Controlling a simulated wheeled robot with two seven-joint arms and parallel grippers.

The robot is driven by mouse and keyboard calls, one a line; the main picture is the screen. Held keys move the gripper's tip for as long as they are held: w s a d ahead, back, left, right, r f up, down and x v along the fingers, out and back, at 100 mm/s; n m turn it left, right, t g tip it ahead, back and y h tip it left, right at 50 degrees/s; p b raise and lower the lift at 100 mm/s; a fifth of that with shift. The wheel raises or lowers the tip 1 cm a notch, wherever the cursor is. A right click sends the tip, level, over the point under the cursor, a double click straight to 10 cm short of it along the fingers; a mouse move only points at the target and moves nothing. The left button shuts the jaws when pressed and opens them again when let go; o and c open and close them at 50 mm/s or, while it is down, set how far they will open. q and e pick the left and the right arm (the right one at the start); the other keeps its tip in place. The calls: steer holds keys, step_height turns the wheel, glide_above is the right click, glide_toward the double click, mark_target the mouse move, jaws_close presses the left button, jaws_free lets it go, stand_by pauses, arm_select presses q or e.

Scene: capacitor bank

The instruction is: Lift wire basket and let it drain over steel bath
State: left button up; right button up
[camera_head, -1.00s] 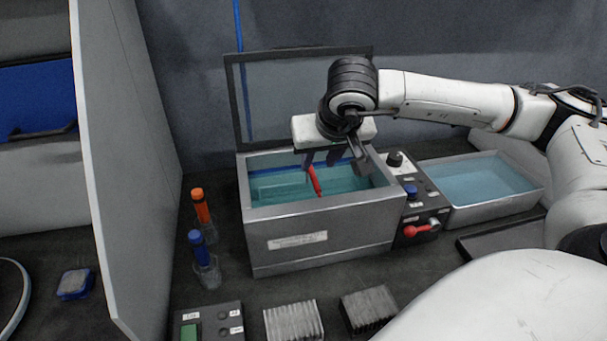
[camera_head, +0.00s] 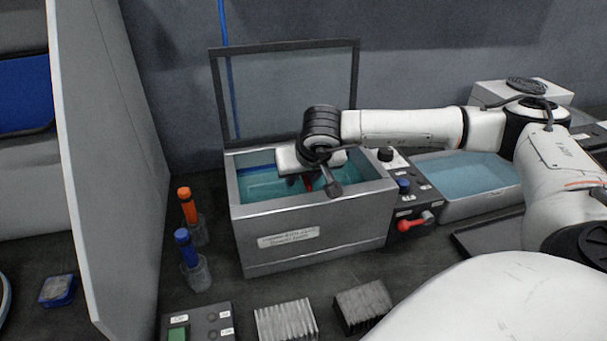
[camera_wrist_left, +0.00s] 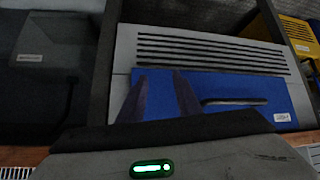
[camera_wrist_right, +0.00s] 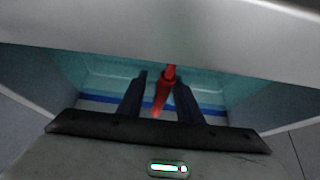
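The steel bath (camera_head: 315,232) stands in the middle of the head view, its lid raised behind it, with blue-green liquid inside. A red handle (camera_wrist_right: 163,90) rises in the bath; the wire basket itself cannot be made out below it. My right gripper (camera_head: 304,185) points down into the bath opening.
A control box (camera_head: 408,205) with knobs and a red lever adjoins the bath's right side, with a water-filled tray (camera_head: 465,180) beyond. Orange-capped (camera_head: 188,208) and blue-capped (camera_head: 186,250) bottles stand at left, near a tall partition (camera_head: 105,170). Finned blocks (camera_head: 285,322) lie in front.

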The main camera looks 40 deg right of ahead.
steer(key=shift+f, duration=0.1)
jaws_close()
steer(key=shift+w, duration=0.1)
stand_by(0.3)
